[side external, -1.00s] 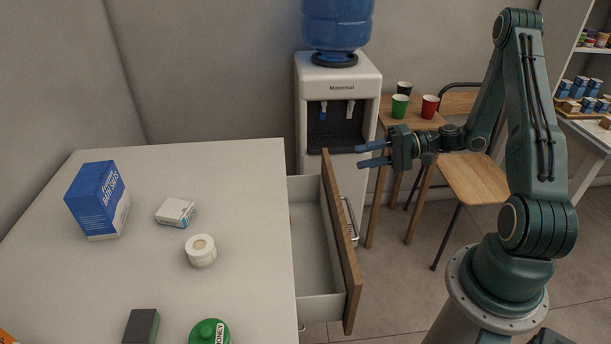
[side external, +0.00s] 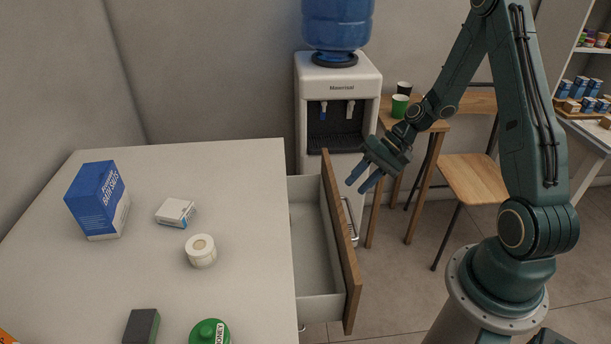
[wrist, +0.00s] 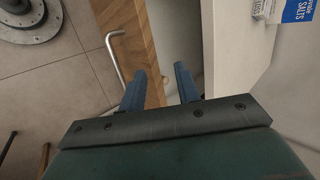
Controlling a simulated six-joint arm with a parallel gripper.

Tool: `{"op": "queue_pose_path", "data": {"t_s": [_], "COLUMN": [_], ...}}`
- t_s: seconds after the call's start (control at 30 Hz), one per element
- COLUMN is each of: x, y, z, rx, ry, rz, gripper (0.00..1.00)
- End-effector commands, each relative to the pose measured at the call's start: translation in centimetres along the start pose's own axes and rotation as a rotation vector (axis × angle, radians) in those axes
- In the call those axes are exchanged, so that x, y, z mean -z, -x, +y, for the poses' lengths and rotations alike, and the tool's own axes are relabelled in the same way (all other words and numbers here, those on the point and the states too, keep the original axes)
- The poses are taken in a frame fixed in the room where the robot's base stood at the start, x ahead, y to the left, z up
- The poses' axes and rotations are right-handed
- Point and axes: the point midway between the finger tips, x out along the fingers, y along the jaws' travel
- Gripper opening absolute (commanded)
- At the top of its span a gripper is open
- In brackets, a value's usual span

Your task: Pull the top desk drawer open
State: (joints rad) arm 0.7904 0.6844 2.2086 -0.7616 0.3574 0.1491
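The top desk drawer (side external: 316,240) stands pulled out from the right side of the white desk (side external: 250,220), and its inside looks empty. Its wooden front (side external: 341,245) faces right and carries a metal bar handle (side external: 349,215), partly hidden behind the front's top edge. The handle shows clearly in the wrist view (wrist: 116,62). My gripper (side external: 357,183) is just right of the drawer front near its far end, tilted downward, with its two blue fingers apart and nothing between them. In the wrist view the fingers (wrist: 160,78) sit apart near the drawer front, and the handle is left of them.
On the desk are a blue bath salts box (side external: 97,200), a small white box (side external: 176,212), a white jar (side external: 201,251), a dark block (side external: 141,326) and a green-capped bottle (side external: 209,332). A water dispenser (side external: 338,110) and a wooden chair (side external: 470,178) stand behind.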

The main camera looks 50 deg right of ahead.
Motion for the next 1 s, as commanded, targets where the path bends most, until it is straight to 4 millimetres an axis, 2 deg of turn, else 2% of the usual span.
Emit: {"op": "queue_pose_path", "data": {"t_s": [0.2, 0.4, 0.67, 1.0], "x": [0.6, 1.3, 1.7, 1.8], "y": [0.7, 2.3, 3.3, 2.9], "z": [0.7, 0.8, 0.8, 1.1], "rx": [-0.272, -0.450, -0.530, -0.530], "ry": [-0.014, -0.039, -0.058, -0.058], "rz": [0.040, 0.112, 0.157, 0.157], "gripper": [0.33, 0.33, 0.33, 0.33]}}
